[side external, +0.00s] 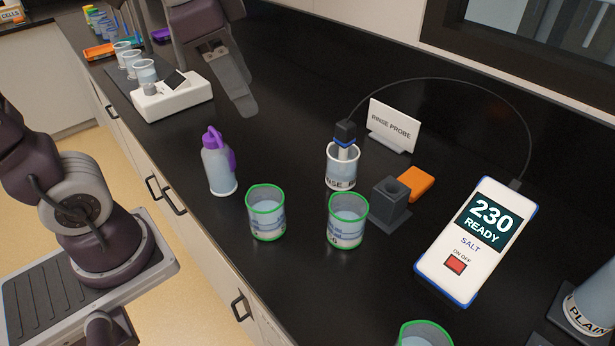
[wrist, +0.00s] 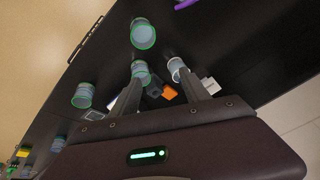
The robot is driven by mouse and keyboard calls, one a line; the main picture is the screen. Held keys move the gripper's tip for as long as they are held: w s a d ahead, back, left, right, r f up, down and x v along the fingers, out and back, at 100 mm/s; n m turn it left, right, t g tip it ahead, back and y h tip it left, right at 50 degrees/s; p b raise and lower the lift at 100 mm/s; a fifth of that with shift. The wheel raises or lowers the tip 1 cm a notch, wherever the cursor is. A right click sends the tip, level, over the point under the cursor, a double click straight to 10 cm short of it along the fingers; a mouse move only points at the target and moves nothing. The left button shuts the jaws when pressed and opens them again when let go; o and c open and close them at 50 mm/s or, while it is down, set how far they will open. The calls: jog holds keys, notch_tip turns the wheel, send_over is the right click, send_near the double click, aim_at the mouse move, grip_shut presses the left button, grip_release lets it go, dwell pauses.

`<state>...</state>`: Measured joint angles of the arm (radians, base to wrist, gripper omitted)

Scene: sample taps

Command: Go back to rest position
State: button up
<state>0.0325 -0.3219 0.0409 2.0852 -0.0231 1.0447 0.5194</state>
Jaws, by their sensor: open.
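My gripper (side external: 238,95) is raised above the far left part of the black bench in the side view. In the wrist view its two fingers (wrist: 160,82) stand apart with nothing between them. A dark probe (side external: 345,133) with a cable stands in the rinse cup (side external: 341,178), apart from my gripper. The white and blue meter (side external: 475,243) reads "230 READY" and "SALT". Green-rimmed beakers (side external: 266,222) (side external: 347,230) stand upright on the bench, and another (side external: 424,335) is cut off at the bottom edge.
A purple-topped bottle (side external: 219,165) stands left of the beakers. A white device (side external: 172,102) with a small dark panel and several clear cups (side external: 131,66) are at the far left. A grey holder (side external: 391,207), an orange block (side external: 415,183) and a "RINSE PROBE" sign (side external: 391,128) stand near the cup.

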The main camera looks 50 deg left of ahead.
jog(key=s+f+n+t, duration=0.1)
jog(key=s+f+n, duration=0.3)
jog(key=s, duration=0.5)
jog(key=shift+s+f+n+t, duration=0.25)
jog(key=shift+f+n+t, duration=0.15)
jog(key=shift+n, duration=0.5)
jog(key=shift+a+r, duration=0.1)
dwell(0.6)
